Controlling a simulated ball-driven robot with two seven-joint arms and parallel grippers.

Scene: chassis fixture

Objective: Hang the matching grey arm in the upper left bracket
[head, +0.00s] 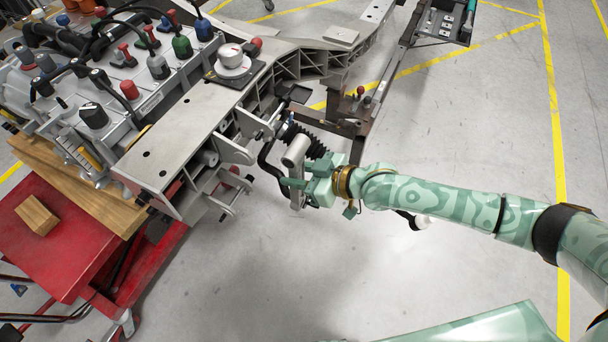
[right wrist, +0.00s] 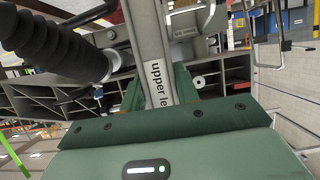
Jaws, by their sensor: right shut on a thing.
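The grey arm (head: 296,152) is held beside the chassis, its upper end close to the chassis side. In the right wrist view the grey arm (right wrist: 150,35) runs upward from between the fingers and bears a label reading "upper le", the rest hidden. My right gripper (head: 290,184) is shut on its lower part. A grey bracket (head: 267,125) projects from the chassis side, left of the arm's upper end. In the right wrist view a bracket-like part (right wrist: 192,22) is near the arm; I cannot tell whether they touch. My left gripper is not in view.
A black ribbed damper (head: 308,142) is close beside the arm; it is large in the right wrist view (right wrist: 45,38). Lower brackets (head: 235,182) jut from the chassis (head: 185,125). A red cart (head: 60,240) stands at left. The floor at lower centre is clear.

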